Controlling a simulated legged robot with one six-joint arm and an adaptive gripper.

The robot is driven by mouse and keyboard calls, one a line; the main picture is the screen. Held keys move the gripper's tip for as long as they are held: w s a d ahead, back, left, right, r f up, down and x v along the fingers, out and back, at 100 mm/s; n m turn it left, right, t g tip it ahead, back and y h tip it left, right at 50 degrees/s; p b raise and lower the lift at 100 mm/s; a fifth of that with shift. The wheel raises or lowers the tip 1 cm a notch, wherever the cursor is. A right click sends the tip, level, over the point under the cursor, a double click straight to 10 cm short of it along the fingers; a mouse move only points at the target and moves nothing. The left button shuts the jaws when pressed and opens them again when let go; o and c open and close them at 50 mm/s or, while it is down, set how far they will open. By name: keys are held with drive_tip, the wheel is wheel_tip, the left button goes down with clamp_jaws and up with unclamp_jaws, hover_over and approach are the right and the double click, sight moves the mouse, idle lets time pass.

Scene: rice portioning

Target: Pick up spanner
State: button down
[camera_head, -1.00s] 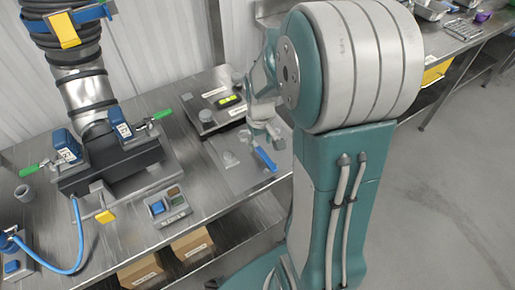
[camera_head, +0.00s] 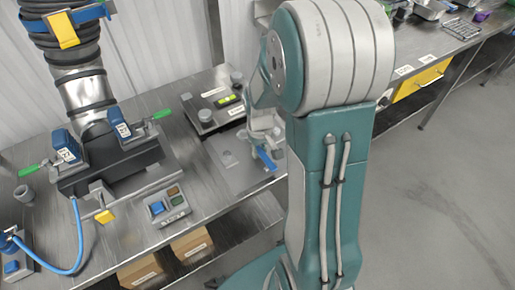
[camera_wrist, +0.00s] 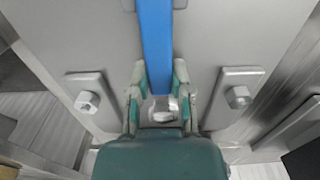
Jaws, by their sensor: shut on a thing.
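The spanner has a long blue handle (camera_wrist: 156,42) that runs from the top of the wrist view down between my fingers. In the head view its blue part (camera_head: 266,160) shows near the front edge of the metal table, partly hidden by my gripper. My gripper (camera_wrist: 159,88) is shut on the spanner, with one teal-and-grey finger on each side of it. In the head view my gripper (camera_head: 268,141) is small and partly hidden. I cannot tell whether the spanner touches the plate beneath it.
Two plates with hex nuts (camera_wrist: 88,101) (camera_wrist: 238,97) flank my gripper. Left in the head view stand a dark valve block (camera_head: 112,160) with green-handled levers and a small button box (camera_head: 167,206). A device with a yellow-green display (camera_head: 217,108) stands behind. Open floor lies right.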

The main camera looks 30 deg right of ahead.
wheel_tip(320, 180, up, 3)
drive_tip(key=shift+r, duration=0.2)
drive_tip(key=s+r, duration=0.2)
drive_tip(key=s+d+r, duration=0.1)
drive_tip(key=s+r, duration=0.1)
drive_tip(key=r, duration=0.1)
drive_tip(key=shift+s+r, duration=0.25)
drive_tip(key=shift+s, duration=0.15)
drive_tip(key=s+d+r, duration=0.2)
drive_tip(key=s+r, duration=0.2)
drive_tip(key=s, duration=0.5)
drive_tip(key=m, duration=0.8)
hover_over(260, 149)
drive_tip(key=s+d, duration=0.2)
drive_tip(key=s, duration=0.1)
wheel_tip(260, 149, down, 6)
drive_tip(key=shift+w+d+f, duration=0.1)
drive_tip(key=shift+f, duration=0.8)
drive_tip(key=shift+w+d+f, duration=0.1)
drive_tip(key=shift+f, duration=0.8)
drive_tip(key=shift+f, duration=0.95)
drive_tip(key=shift+w+a+m, duration=0.45)
drive_tip(key=shift+a+m, duration=0.1)
drive_tip(key=shift+m, duration=0.55)
